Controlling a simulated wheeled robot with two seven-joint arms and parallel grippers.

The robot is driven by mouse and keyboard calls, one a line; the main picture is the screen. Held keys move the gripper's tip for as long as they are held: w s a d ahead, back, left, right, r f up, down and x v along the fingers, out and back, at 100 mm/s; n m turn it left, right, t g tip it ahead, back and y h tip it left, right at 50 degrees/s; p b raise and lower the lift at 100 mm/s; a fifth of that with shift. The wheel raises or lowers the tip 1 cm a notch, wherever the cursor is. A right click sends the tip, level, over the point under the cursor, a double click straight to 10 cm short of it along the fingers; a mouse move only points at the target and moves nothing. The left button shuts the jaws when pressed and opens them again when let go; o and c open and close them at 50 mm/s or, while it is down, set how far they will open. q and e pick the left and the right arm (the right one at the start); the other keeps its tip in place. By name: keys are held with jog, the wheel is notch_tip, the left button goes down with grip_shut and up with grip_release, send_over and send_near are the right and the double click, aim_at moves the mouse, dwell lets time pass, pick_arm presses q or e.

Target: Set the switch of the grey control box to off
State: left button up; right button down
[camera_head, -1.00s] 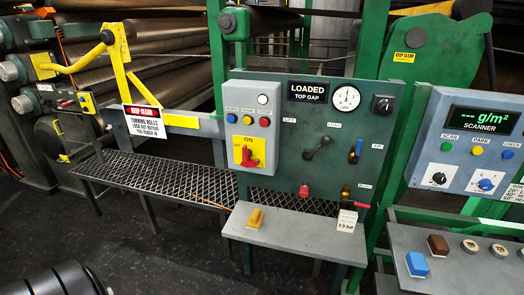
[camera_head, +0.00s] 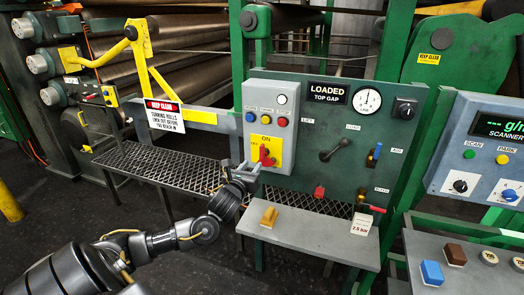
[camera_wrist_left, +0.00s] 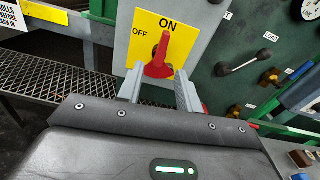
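The grey control box (camera_head: 270,118) is mounted on the left part of the green panel. Its yellow plate carries a red switch (camera_head: 266,155), which also shows in the left wrist view (camera_wrist_left: 160,58). The handle points up toward ON; OFF is printed to its upper left. My left gripper (camera_head: 248,168) is just below and left of the switch. In the left wrist view its two fingers (camera_wrist_left: 158,82) are apart, one on each side of the red switch's base. Contact with the switch cannot be told. My right gripper is not in view.
The green panel (camera_head: 330,140) also carries a black lever, a gauge and coloured handles. A grey shelf (camera_head: 310,235) below holds a yellow block (camera_head: 269,217). A mesh walkway (camera_head: 150,165) and rolls lie left. The scanner console (camera_head: 480,160) stands right.

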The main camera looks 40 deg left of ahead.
aim_at(261, 150)
pick_arm(q)
jog(key=shift+m, duration=0.3)
jog(key=p+x, duration=0.1)
jog(key=x, duration=0.2)
jog(key=r+p+x, duration=0.1)
jog(key=x, duration=0.2)
jog(key=p+x, duration=0.1)
jog(key=x, duration=0.2)
jog(key=shift+w+d+r, duration=0.1)
jog(key=shift+r, duration=0.25)
jog(key=shift+w+f, duration=0.1)
jog(key=shift+w, duration=0.65)
grip_shut()
